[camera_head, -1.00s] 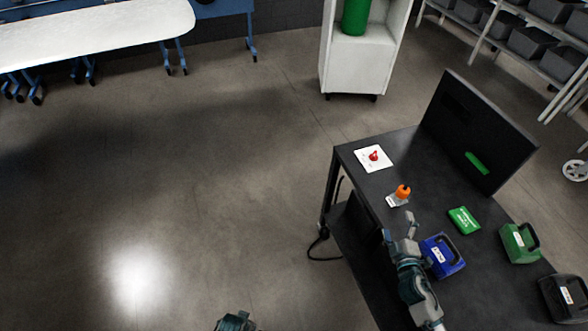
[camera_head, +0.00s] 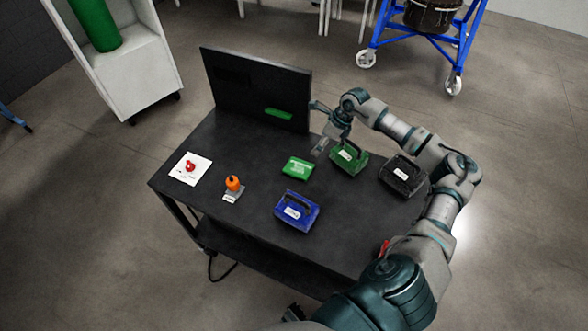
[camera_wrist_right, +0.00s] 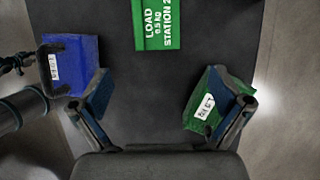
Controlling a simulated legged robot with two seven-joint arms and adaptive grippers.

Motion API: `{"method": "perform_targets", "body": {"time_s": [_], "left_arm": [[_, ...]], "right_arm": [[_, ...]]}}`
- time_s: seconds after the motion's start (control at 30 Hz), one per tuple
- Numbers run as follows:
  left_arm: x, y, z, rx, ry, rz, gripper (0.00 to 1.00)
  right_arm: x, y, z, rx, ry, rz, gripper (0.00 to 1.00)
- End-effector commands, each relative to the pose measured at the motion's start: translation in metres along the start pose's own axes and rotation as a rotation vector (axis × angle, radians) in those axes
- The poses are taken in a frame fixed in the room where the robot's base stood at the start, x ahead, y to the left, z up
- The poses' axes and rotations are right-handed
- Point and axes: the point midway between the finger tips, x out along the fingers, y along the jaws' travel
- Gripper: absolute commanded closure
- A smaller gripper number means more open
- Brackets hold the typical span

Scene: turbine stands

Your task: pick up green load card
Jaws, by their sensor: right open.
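The green load card (camera_head: 297,167) lies flat on the black table, between the blue case and the monitor. It also shows at the top of the right wrist view (camera_wrist_right: 157,24), with white print reading LOAD and STATION 2. My right gripper (camera_head: 317,127) is open and empty above the table's far right part, near the green case and right of the card. In the right wrist view its spread fingers (camera_wrist_right: 161,112) stand below the card, apart from it. A small dark part at the bottom edge of the head view may be my left gripper (camera_head: 293,313); its jaws cannot be made out.
A green case (camera_head: 348,158), a blue case (camera_head: 297,211) and a black case (camera_head: 403,176) stand around the card. An orange-topped object (camera_head: 233,186) and a white sheet with a red item (camera_head: 191,168) are left. The monitor (camera_head: 257,88) stands behind.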

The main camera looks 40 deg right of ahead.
Motion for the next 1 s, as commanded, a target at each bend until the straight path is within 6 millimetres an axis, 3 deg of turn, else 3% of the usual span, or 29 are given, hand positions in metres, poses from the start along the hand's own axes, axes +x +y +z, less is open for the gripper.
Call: {"method": "perform_targets", "body": {"time_s": [0.1,0.33,0.67,0.87,1.0], "left_arm": [[0.001,-0.002,0.003,0.0,-0.001,0.001,0.52],[0.002,-0.003,0.009,0.001,-0.003,0.001,0.52],[0.001,0.001,0.01,0.001,-0.004,-0.002,0.52],[0.004,0.002,0.023,0.001,-0.016,-0.001,0.52],[0.004,0.003,0.025,0.002,-0.02,0.001,0.52]], "right_arm": [[0.031,0.004,0.002,-0.002,0.001,0.005,0.0],[0.08,0.005,0.003,-0.002,-0.002,0.002,0.0],[0.114,0.0,0.001,0.0,-0.004,0.007,0.0],[0.145,-0.001,0.001,0.001,-0.005,0.006,0.0],[0.153,0.001,0.002,-0.001,-0.004,0.003,0.0]]}}
